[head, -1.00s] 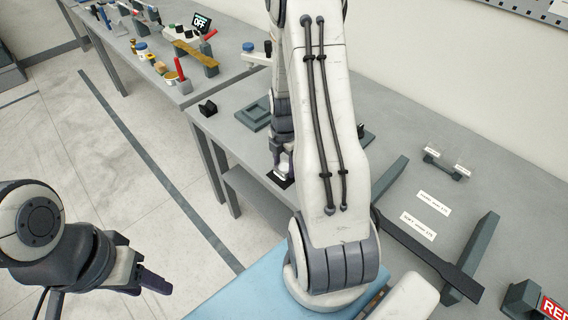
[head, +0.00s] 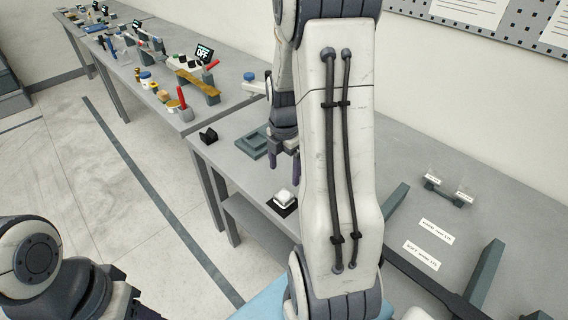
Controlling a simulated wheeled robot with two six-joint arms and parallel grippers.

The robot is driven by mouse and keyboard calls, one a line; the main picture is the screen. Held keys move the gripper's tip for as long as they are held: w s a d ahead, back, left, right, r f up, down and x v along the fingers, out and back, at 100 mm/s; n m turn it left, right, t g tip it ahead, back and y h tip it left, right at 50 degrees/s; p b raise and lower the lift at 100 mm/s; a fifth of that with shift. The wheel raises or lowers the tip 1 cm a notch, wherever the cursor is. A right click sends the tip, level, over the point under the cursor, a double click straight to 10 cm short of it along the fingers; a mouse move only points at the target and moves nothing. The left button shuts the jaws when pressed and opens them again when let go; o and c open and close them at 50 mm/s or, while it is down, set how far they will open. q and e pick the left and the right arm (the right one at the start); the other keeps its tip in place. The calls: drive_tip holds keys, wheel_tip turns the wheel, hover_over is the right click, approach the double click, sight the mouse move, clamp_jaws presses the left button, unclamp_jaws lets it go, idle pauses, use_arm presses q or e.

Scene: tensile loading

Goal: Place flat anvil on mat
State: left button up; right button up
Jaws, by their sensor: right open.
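The flat anvil, a small white block (head: 284,196), sits on the black mat (head: 277,207) near the front edge of the grey bench. My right gripper (head: 284,160) is open and empty just above and behind the block, its dark fingers pointing down, apart from it. My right arm covers part of the bench to the right of the mat. My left gripper (head: 146,312) is at the bottom left, mostly cut off by the frame edge; its jaw opening cannot be made out.
A grey-green square tray (head: 252,143) and a small black block (head: 208,137) stand left of my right gripper. A dark bar, grey supports (head: 487,275) and white labels (head: 422,256) lie at the right. Another bench with tools stands at the far left.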

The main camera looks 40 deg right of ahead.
wheel_tip(320, 180, up, 2)
drive_tip(key=shift+a+r, duration=0.1)
drive_tip(key=shift+r, duration=0.15)
drive_tip(key=s+a+r+m, duration=0.1)
drive_tip(key=a+r+m, duration=0.1)
drive_tip(key=a, duration=0.7)
drive_tip(key=s+a+r+m, duration=0.1)
drive_tip(key=a+r+m, duration=0.15)
drive_tip(key=a, duration=0.75)
drive_tip(key=s+a+r+m+y, duration=0.1)
drive_tip(key=s+a+m, duration=0.6)
drive_tip(key=s+a, duration=0.4)
drive_tip(key=s, duration=0.3)
drive_tip(key=shift+s+a, duration=0.15)
drive_tip(key=shift+a, duration=0.2)
drive_tip(key=shift+d+r, duration=0.1)
